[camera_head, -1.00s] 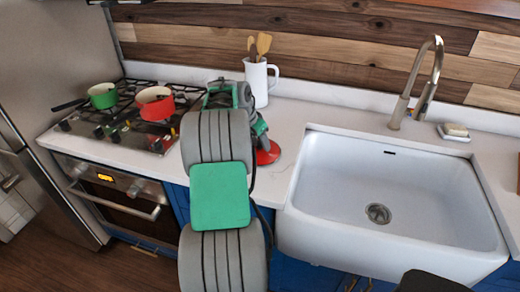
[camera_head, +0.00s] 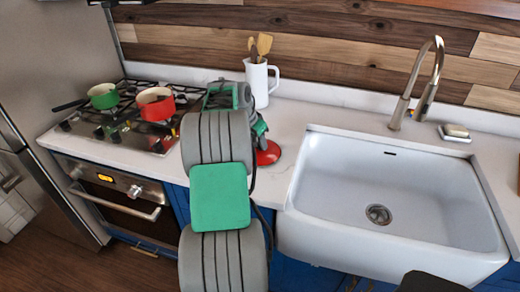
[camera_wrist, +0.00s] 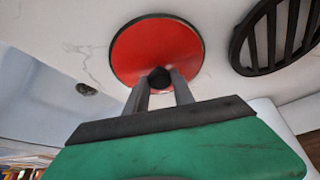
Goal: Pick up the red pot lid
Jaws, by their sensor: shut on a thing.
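The red pot lid (camera_head: 268,154) is at the white counter between the stove and the sink, partly hidden by my arm in the head view. In the wrist view the lid (camera_wrist: 140,52) shows as a red disc with a dark rim and a round black knob (camera_wrist: 160,79). My gripper (camera_wrist: 160,84) has its two grey fingers on either side of the knob, shut on it. The fingertips are mostly hidden behind my arm in the head view. I cannot tell whether the lid touches the counter.
A white sink (camera_head: 385,190) lies to the right with a tall faucet (camera_head: 415,85) and a soap dish (camera_head: 455,132). A white jug (camera_head: 258,84) with wooden utensils stands behind my arm. A red pot (camera_head: 156,106) and a green pot (camera_head: 103,97) sit on the stove. A dark round grate (camera_wrist: 275,35) is near the lid.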

